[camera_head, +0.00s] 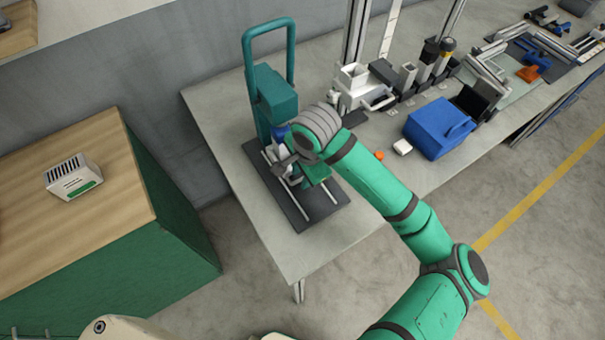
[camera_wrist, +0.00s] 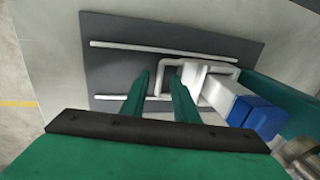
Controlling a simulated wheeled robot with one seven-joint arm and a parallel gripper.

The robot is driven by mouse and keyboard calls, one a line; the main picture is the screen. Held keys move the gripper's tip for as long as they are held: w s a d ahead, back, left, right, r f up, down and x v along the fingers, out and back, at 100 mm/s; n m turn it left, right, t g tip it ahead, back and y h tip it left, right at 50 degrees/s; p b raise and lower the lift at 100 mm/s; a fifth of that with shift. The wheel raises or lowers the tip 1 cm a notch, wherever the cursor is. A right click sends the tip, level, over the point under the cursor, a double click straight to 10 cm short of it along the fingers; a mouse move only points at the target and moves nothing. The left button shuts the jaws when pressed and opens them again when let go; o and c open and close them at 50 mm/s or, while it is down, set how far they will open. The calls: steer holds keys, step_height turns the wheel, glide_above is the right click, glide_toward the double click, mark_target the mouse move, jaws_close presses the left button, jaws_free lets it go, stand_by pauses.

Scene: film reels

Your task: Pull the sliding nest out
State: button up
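A green press (camera_head: 273,90) stands on a dark base plate (camera_head: 318,203) with two pale rails, which also shows in the wrist view (camera_wrist: 110,70). The sliding nest is mostly hidden under the press; its pale looped handle (camera_wrist: 205,63) shows in the wrist view, beside a white and blue block (camera_wrist: 235,100) of the press. My gripper (camera_wrist: 160,78) has its green fingers apart, with the handle's near bar seemingly between them and a gap visible. Contact cannot be told.
The grey table (camera_head: 235,170) has free room at its front left. A blue box (camera_head: 437,128), a small white item (camera_head: 402,147) and an orange piece (camera_head: 379,155) lie to the right. A wooden-topped green cabinet (camera_head: 100,160) stands to the left, across a floor gap.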

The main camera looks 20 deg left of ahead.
jaws_close()
stand_by(1.3)
